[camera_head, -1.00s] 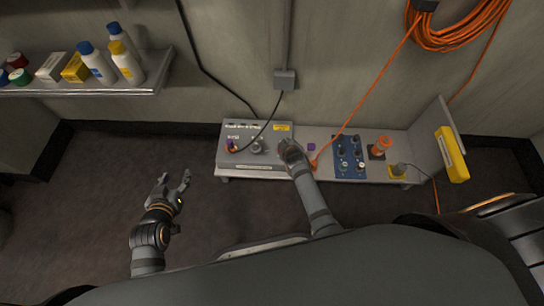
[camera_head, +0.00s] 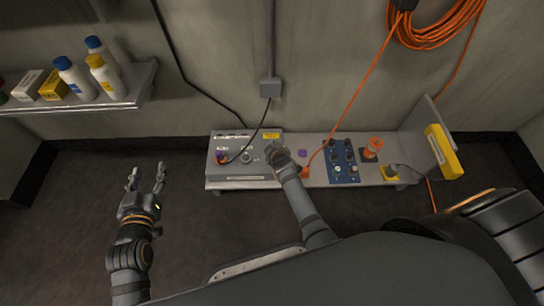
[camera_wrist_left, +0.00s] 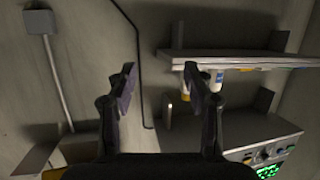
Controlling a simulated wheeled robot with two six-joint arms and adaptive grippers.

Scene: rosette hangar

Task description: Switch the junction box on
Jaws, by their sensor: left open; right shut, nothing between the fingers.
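A grey box (camera_head: 245,171) with a round dark knob (camera_head: 246,156), labels and a plugged-in black cable lies on the left part of the bench; it looks like the junction box. A smaller grey box (camera_head: 270,88) is fixed to the wall above, where the cable runs up. My right gripper (camera_head: 275,152) is shut and empty at the right edge of the bench box, hiding part of it; I cannot tell if it touches. My left gripper (camera_head: 147,177) is open and empty, left of the bench. Its spread fingers also show in the left wrist view (camera_wrist_left: 160,85).
A shelf (camera_head: 140,88) with bottles is at upper left. An orange cable (camera_head: 345,105) hangs down to the bench.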

